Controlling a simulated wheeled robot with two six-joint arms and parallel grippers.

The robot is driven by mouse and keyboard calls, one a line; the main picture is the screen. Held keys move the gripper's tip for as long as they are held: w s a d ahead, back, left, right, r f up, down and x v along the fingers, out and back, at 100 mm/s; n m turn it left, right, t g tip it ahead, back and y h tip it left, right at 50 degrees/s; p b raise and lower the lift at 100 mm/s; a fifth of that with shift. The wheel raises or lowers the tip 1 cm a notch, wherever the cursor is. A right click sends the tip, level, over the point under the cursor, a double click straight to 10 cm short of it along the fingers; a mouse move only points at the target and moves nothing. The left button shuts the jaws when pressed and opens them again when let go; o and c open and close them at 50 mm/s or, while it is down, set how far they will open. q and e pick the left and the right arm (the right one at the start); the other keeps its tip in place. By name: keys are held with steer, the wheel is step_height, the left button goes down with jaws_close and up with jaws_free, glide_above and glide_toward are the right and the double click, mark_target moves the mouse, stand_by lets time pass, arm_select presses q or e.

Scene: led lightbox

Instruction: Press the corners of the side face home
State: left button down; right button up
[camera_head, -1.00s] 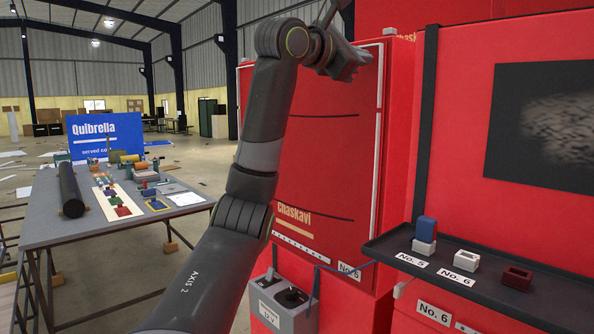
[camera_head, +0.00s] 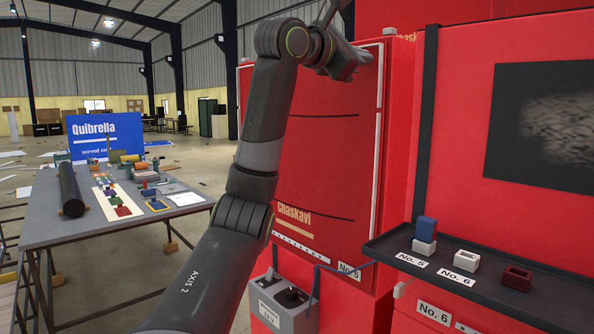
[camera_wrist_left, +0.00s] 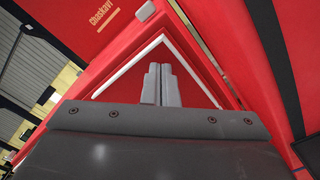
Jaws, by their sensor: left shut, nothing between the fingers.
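The red side face (camera_head: 326,160) with dark lines and the word "Chaskavi" stands upright on the red lightbox, behind my left arm in the head view. A white strip (camera_head: 378,130) runs down its right edge. My left gripper (camera_head: 362,62) is at the upper right corner of the face. In the left wrist view my left gripper (camera_wrist_left: 161,68) is shut, with its two fingers together and nothing between them. The fingers point into the corner between two white strips (camera_wrist_left: 130,67). I cannot tell whether the tips touch the face. My right gripper is not in view.
A black shelf (camera_head: 480,290) at right holds a blue-topped block (camera_head: 426,230), a white block (camera_head: 466,260) and a dark red block (camera_head: 517,278). A grey box (camera_head: 285,305) is below the face. A cluttered table (camera_head: 100,230) stands at left.

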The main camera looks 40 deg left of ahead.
arm_select(q)
steer(key=shift+w, duration=0.1)
stand_by(0.3)
steer(key=shift+w+p, duration=0.3)
steer(key=shift+w, duration=0.15)
steer(key=shift+w, duration=0.1)
stand_by(0.3)
steer(key=shift+r, duration=0.1)
stand_by(0.5)
steer(key=s+b, duration=0.2)
steer(key=s, duration=0.1)
stand_by(0.3)
steer(key=shift+w, duration=0.1)
